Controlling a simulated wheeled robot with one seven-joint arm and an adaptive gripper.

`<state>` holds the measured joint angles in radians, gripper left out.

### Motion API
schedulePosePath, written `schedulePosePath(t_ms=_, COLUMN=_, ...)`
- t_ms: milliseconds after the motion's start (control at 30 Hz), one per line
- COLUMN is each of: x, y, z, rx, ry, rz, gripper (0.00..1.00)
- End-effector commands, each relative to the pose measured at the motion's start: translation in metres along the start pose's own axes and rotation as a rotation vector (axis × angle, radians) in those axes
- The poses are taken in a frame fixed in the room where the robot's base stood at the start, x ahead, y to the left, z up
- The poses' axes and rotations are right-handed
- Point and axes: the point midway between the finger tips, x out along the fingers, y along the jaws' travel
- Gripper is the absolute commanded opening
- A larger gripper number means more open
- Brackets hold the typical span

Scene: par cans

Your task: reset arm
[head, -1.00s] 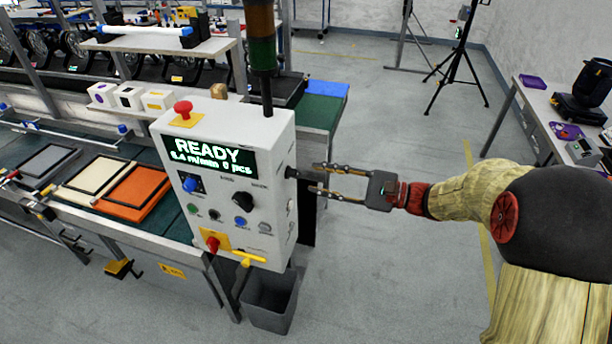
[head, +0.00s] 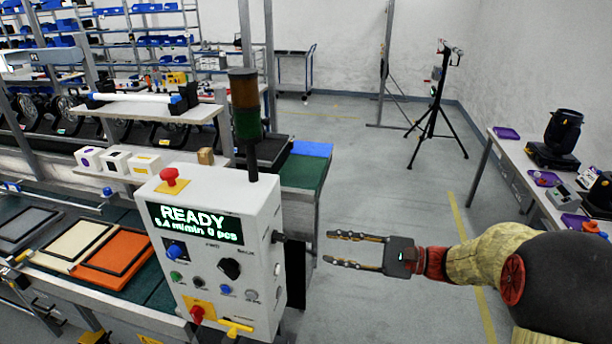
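My gripper (head: 343,249) is in the head view, right of the control box, pointing left. Its two fingers are spread apart with nothing between them. My arm stretches in from the right edge of the picture. The white control box (head: 262,235) has a lit display (head: 200,222) reading READY. A dark knob (head: 279,237) sticks out of its right side. A clear gap shows in the picture between the fingertips and this knob.
A signal tower (head: 247,105) rises behind the box. The conveyor bench with grey, cream and orange trays (head: 115,259) runs off to the left. A side table (head: 478,155) with a par can (head: 563,131) stands at the right. A tripod (head: 435,105) stands behind on open floor.

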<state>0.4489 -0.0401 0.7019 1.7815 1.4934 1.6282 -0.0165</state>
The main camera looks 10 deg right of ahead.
Motion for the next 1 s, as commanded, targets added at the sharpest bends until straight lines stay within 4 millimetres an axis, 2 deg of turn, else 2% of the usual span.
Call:
schedulePosePath(t_ms=67, x=0.0, y=0.007, z=-0.009, rx=0.003, ry=0.034, rz=0.025, gripper=0.32)
schedulePosePath(t_ms=133, x=-0.001, y=0.029, z=-0.021, rx=0.018, ry=0.076, rz=0.086, gripper=0.32)
schedulePosePath(t_ms=233, x=-0.01, y=0.081, z=-0.034, rx=0.032, ry=0.162, rz=0.245, gripper=0.32)
schedulePosePath(t_ms=300, x=-0.022, y=0.116, z=-0.031, rx=-0.006, ry=0.235, rz=0.392, gripper=0.32)
schedulePosePath(t_ms=400, x=-0.043, y=0.158, z=-0.018, rx=-0.11, ry=0.332, rz=0.616, gripper=0.32)
schedulePosePath(t_ms=500, x=-0.071, y=0.185, z=-0.002, rx=-0.264, ry=0.427, rz=0.831, gripper=0.32)
schedulePosePath(t_ms=633, x=-0.111, y=0.198, z=0.023, rx=-0.529, ry=0.547, rz=1.09, gripper=0.32)
schedulePosePath(t_ms=800, x=-0.146, y=0.184, z=0.06, rx=-0.899, ry=0.678, rz=1.32, gripper=0.32)
schedulePosePath(t_ms=900, x=-0.154, y=0.172, z=0.085, rx=-1.083, ry=0.729, rz=1.386, gripper=0.32)
schedulePosePath(t_ms=1000, x=-0.151, y=0.165, z=0.109, rx=-1.208, ry=0.753, rz=1.394, gripper=0.32)
